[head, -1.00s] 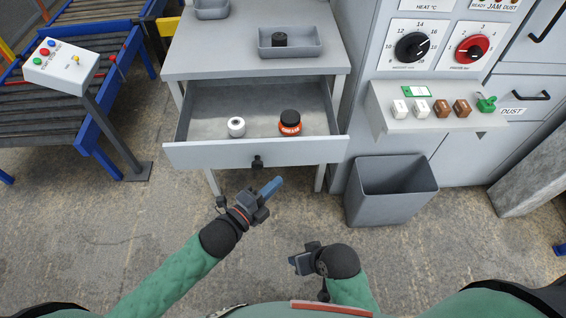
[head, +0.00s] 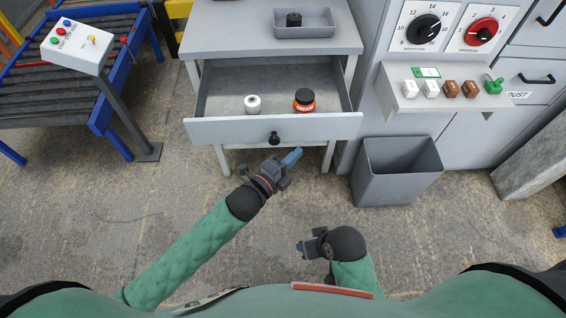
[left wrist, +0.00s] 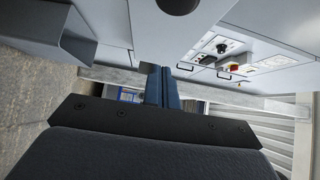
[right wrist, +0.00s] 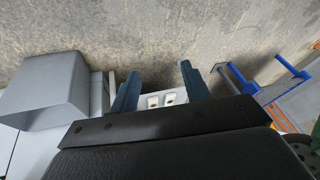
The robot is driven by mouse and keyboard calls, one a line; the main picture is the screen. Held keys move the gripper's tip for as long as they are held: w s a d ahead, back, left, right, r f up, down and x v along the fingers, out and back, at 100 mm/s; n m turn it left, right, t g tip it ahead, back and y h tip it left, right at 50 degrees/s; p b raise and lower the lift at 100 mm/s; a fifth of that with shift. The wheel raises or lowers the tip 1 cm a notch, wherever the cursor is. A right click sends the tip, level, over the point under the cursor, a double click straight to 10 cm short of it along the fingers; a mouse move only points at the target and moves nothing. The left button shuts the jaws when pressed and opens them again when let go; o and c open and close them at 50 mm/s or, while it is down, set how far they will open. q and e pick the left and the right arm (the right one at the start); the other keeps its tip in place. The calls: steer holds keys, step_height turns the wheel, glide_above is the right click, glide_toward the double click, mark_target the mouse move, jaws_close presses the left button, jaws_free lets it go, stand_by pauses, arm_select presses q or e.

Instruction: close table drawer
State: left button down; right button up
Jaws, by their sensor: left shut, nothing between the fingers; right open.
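The table drawer (head: 230,131) is pulled out from the grey table (head: 230,40), with a dark round knob (head: 274,138) on its front. Inside it lie a white roll (head: 253,103) and an orange jar with a black lid (head: 304,100). My left gripper (head: 292,158) is shut and empty, just below and in front of the drawer front near the knob. In the left wrist view its blue fingers (left wrist: 162,88) are together, and a dark knob (left wrist: 180,4) shows at the top edge. My right gripper (head: 304,247) is open and empty, lower down; its fingers (right wrist: 158,85) are apart in the right wrist view.
A grey bin (head: 398,170) stands on the floor right of the drawer, by the control cabinet (head: 445,92). A grey tray (head: 304,23) sits on the table top. A button box on a post (head: 77,47) and a conveyor stand at left. The floor before the drawer is clear.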

mark_target(308, 131)
arm_select(q)
steer(key=w, duration=0.2)
steer(key=w+d+p, duration=0.1)
steer(key=w, duration=0.2)
steer(key=shift+w+d, duration=0.3)
steer(key=shift+d, duration=0.1)
steer(key=shift+w, duration=0.1)
arm_select(e)
steer(key=shift+s+d+r+g+h, duration=0.15)
steer(key=shift+s+d+r+g, duration=0.05)
steer(key=shift+d+r, duration=0.35)
steer(key=shift+s+d+r+g+h, duration=0.15)
steer(key=shift+s+d+r+g, duration=0.05)
steer(key=shift+d+r, duration=0.35)
arm_select(q)
steer(key=shift+w, duration=0.1)
arm_select(e)
steer(key=shift+a, duration=0.1)
